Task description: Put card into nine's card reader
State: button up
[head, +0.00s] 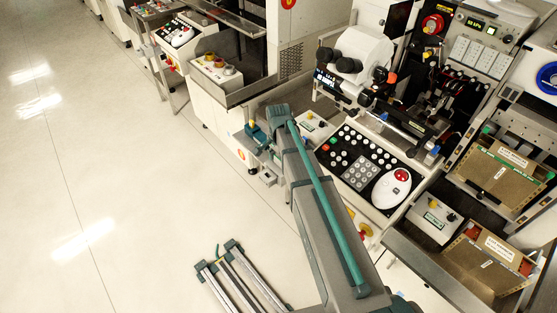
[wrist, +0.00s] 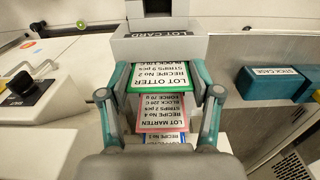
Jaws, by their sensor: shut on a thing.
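In the wrist view my gripper (wrist: 161,72) is shut on a green-edged card (wrist: 163,88) marked LOT OTTER, RECIPE No 2, with one finger at each side. Its print is upside down in the picture. A white box (wrist: 160,48) labelled LOT CARD is just beyond the fingertips; I cannot tell whether the card touches it. A pink-edged card (wrist: 162,118) marked LOT MARTEN and a blue-edged card (wrist: 165,139) show below the held one. In the head view my arm reaches toward the machine front, and the card cannot be made out. I cannot pick out nine's card reader.
A blue stick case (wrist: 287,84) is at the right in the wrist view, and a white box with a black knob (wrist: 35,88) is at the left. A keypad panel (head: 360,165) lies right of my arm in the head view. The floor (head: 130,170) at the left is clear.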

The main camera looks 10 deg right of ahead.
jog(key=shift+f, duration=0.25)
jog(key=o, duration=1)
jog(key=shift+r, duration=0.1)
notch_tip(320, 180, up, 12)
